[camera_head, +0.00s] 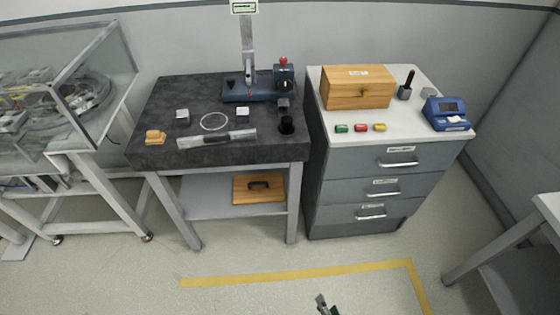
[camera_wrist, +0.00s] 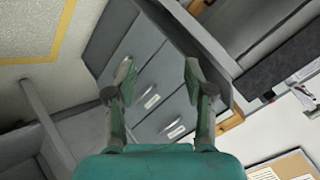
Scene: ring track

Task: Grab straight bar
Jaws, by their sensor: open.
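The straight bar (camera_head: 217,138) is a long silver piece with a dark middle section. It lies near the front edge of the black-topped workbench (camera_head: 165,98) in the head view. I cannot make it out in the wrist view. My gripper (camera_wrist: 158,75) is open and empty, with its two green-grey fingers apart. Only its tip shows at the bottom edge of the head view (camera_head: 325,304), over the floor and well away from the bar.
On the bench are a thin ring (camera_head: 214,121), small metal blocks, a wooden piece (camera_head: 155,137), a black cylinder (camera_head: 286,125) and a blue press (camera_head: 250,90). A grey drawer cabinet (camera_head: 372,185) stands to its right. A glass case (camera_head: 100,70) is at left. The floor in front is clear.

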